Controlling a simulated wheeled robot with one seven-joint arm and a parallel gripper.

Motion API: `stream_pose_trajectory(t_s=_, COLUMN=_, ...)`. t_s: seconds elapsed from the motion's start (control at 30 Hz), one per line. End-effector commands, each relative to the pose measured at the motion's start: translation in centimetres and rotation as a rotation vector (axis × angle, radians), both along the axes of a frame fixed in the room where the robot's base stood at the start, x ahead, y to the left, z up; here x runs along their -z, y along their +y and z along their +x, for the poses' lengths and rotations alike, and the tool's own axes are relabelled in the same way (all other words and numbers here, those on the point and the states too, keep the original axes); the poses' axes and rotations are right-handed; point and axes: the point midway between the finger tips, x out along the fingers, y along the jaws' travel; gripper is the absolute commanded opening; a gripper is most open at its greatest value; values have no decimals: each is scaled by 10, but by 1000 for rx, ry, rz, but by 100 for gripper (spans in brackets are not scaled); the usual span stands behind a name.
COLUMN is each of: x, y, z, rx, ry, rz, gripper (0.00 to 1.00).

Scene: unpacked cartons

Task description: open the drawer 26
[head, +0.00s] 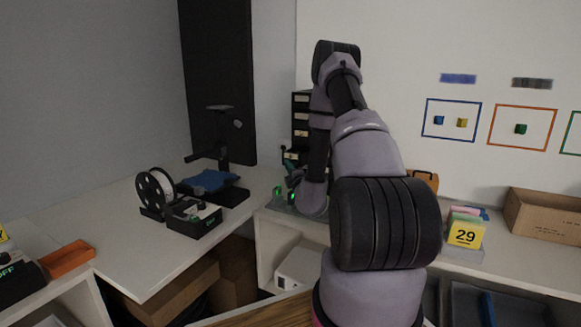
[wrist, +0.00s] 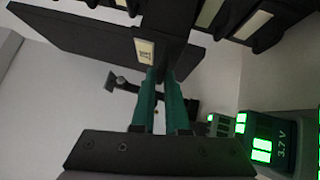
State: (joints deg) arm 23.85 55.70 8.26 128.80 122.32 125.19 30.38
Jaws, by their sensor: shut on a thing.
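A black cabinet of small drawers (head: 301,118) with pale labels stands against the wall, partly behind my arm in the head view. One labelled drawer front (head: 291,156) shows low on it and seems to stand out from the drawers above. In the wrist view a black drawer (wrist: 168,30) carries a cream label (wrist: 144,50), too small and tilted to read. My gripper (wrist: 160,78) has green fingers, closed close together at this drawer's front, just by the label. They are shut on its handle, which the fingertips mostly hide. In the head view my arm hides much of the gripper.
Neighbouring drawers (wrist: 255,20) are close beside the held one. A device with green lit displays (wrist: 262,145) stands near the gripper. A filament spool (head: 155,190) and a stand with blue cloth (head: 212,181) are on the left bench. A yellow 29 block (head: 466,235) is at right.

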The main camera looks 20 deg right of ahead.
Motion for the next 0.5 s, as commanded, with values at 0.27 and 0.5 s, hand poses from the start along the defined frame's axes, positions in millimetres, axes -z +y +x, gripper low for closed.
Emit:
stream_pose_trajectory(t_s=0.27, x=1, y=0, z=-1, rx=2, ry=3, rz=-1, gripper=0)
stream_pose_trajectory(t_s=0.5, x=1, y=0, z=-1, rx=1, ry=2, rz=-1, gripper=42)
